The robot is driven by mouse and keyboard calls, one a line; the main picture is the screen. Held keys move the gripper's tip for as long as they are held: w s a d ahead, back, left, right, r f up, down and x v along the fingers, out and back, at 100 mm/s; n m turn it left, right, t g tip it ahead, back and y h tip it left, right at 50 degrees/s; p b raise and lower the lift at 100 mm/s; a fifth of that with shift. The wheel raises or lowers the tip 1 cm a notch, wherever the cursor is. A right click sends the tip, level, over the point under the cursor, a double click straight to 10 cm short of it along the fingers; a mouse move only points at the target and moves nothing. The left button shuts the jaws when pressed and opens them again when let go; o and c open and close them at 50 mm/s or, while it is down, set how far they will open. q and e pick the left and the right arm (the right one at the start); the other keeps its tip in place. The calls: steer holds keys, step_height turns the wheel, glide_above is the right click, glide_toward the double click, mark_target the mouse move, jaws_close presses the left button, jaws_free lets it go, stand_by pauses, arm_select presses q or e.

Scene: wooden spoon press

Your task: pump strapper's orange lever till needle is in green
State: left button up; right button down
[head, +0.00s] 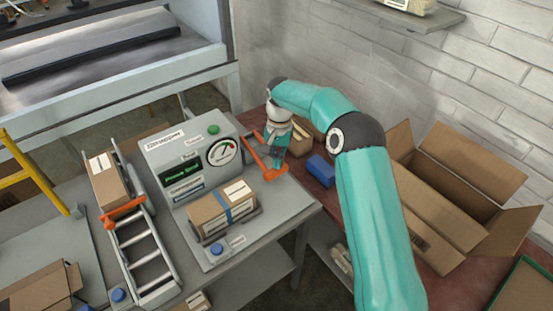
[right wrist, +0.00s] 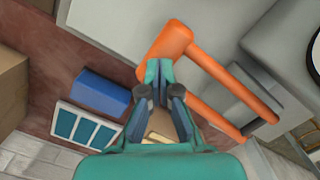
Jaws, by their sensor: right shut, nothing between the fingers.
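The strapper is a grey machine (head: 160,153) on the table, left of centre in the head view. Its round gauge (head: 222,152) has a white face with a green part; the needle is too small to read surely. The orange lever (head: 249,145) comes out of the strapper's right side, and its crossbar end shows large in the right wrist view (right wrist: 172,41). My right gripper (head: 278,165) is shut and empty, right by the lever's handle; in the right wrist view its fingertips (right wrist: 159,75) overlap the handle's edge. I cannot tell if they touch. My left gripper is not in view.
A strapped carton (head: 208,217) lies on the strapper's front plate. A blue box (head: 320,170) stands on the reddish bench right of my gripper. An open carton (head: 440,205) is farther right. A roller track (head: 143,252) runs on the left.

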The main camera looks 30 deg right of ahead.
steer(key=w+d+r+p, duration=0.1)
steer(key=p, duration=0.1)
steer(key=shift+w+d+r+p, duration=0.1)
steer(key=shift+d+r+p, duration=0.1)
steer(key=shift+p, duration=0.2)
steer(key=shift+w+d+f+p, duration=0.15)
steer(key=shift+w+d+p, duration=0.1)
steer(key=shift+d+p, duration=0.15)
steer(key=shift+f, duration=0.1)
step_height(320, 180, up, 7)
steer(key=shift+w+d+r, duration=0.2)
steer(key=shift+w, duration=0.1)
steer(key=shift+s, duration=0.1)
stand_by(1.1)
